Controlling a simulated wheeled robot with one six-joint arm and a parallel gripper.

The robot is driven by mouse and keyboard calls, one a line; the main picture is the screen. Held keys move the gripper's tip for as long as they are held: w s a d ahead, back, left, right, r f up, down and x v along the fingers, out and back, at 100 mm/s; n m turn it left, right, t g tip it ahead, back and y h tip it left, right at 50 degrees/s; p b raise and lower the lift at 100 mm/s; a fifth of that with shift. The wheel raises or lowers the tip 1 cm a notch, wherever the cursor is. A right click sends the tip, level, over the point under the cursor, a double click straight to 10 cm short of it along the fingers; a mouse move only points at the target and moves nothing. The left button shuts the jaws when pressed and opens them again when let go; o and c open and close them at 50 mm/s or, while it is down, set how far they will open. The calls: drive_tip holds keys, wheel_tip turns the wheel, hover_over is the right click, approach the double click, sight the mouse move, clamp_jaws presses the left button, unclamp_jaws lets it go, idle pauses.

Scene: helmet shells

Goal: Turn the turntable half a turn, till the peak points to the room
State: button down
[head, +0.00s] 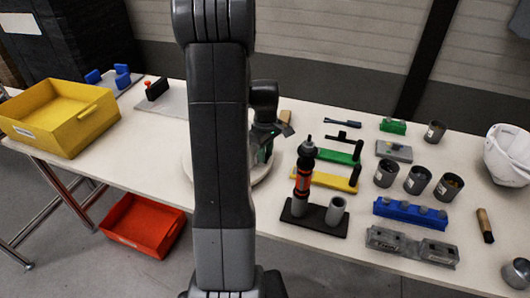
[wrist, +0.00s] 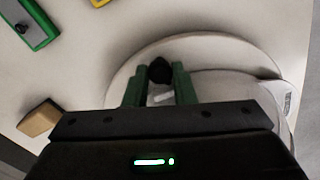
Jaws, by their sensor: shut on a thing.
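The turntable is a pale disc whose rim shows in the wrist view (wrist: 205,45) and, mostly behind my arm, in the head view (head: 262,176). A smooth whitish shell (wrist: 235,88) sits on it, with a small label at its right edge. Its peak cannot be made out. My gripper (wrist: 158,88) has its green fingers either side of a round black knob (wrist: 159,68) near the turntable's edge and is shut on it. In the head view my gripper (head: 266,150) is low over the turntable, partly hidden.
Right of the turntable stand a black stand (head: 312,217) with a red-banded tool, a yellow block (head: 328,180), a green block (head: 335,155) and several dark cups (head: 418,180). A white helmet shell (head: 508,155) lies far right. A yellow bin (head: 62,115) stands left; a red bin (head: 142,226) is below.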

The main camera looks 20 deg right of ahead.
drive_tip(key=shift+w+d+r, duration=0.15)
drive_tip(key=shift+w+r, duration=0.05)
drive_tip(key=shift+w, duration=0.1)
drive_tip(key=c, duration=1.2)
unclamp_jaws()
drive_tip(key=shift+d+f, duration=0.1)
wheel_tip(320, 180, up, 14)
drive_tip(key=shift+f, duration=0.15)
wheel_tip(320, 180, down, 14)
drive_tip(key=shift+s+r, duration=0.1)
